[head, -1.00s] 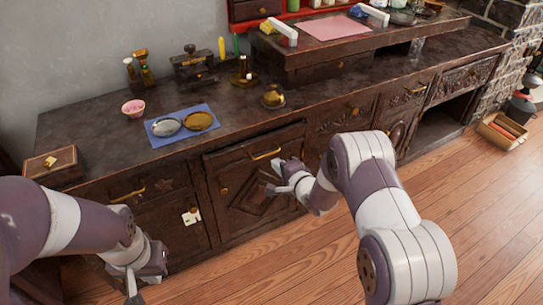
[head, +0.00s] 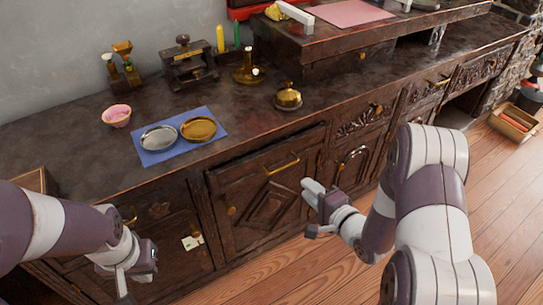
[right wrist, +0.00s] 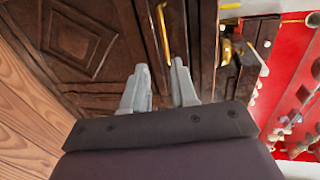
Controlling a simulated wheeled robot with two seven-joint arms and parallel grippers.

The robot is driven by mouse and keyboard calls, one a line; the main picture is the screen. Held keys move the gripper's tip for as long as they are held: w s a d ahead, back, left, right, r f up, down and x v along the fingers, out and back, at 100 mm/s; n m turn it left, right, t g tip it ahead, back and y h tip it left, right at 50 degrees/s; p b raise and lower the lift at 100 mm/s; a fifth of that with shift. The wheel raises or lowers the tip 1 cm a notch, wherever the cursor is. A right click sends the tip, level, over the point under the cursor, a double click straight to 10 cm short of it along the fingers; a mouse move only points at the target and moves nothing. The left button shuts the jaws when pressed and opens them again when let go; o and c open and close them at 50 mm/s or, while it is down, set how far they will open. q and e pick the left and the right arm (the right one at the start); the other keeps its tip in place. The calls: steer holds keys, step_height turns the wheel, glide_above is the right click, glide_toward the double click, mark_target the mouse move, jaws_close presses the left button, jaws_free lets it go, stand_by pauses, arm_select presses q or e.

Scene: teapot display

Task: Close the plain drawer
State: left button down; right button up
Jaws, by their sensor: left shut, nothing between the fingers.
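The plain drawer (head: 245,172) has a smooth dark wood front with a brass bar handle (head: 283,166). It sits under the countertop, above a door with a carved diamond, and seems to stand slightly proud; I cannot tell how far. A brass handle (right wrist: 163,36) also shows in the right wrist view, ahead of the fingertips. My right gripper (head: 308,208) is open and empty, in front of the cabinet, below and right of the handle, apart from it. My left gripper (head: 138,275) is shut and empty, low in front of the left cabinet door.
The countertop holds a blue mat (head: 180,137) with two metal dishes, a pink bowl (head: 116,115), a brass bell-like item (head: 288,97) and a dark press (head: 187,63). Carved drawers (head: 365,118) lie to the right. An open crate (head: 513,125) stands on the floor at far right.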

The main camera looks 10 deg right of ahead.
mark_target(284, 167)
steer(key=b+x, duration=0.1)
steer(key=x, duration=0.3)
steer(key=b+x, duration=0.2)
steer(key=x, duration=0.2)
steer(key=b+x, duration=0.1)
steer(key=x, duration=0.3)
steer(key=shift+w+r+b, duration=0.1)
steer(key=shift+r+b, duration=0.25)
steer(key=shift+b, duration=0.05)
steer(key=shift+a, duration=0.1)
jaws_close()
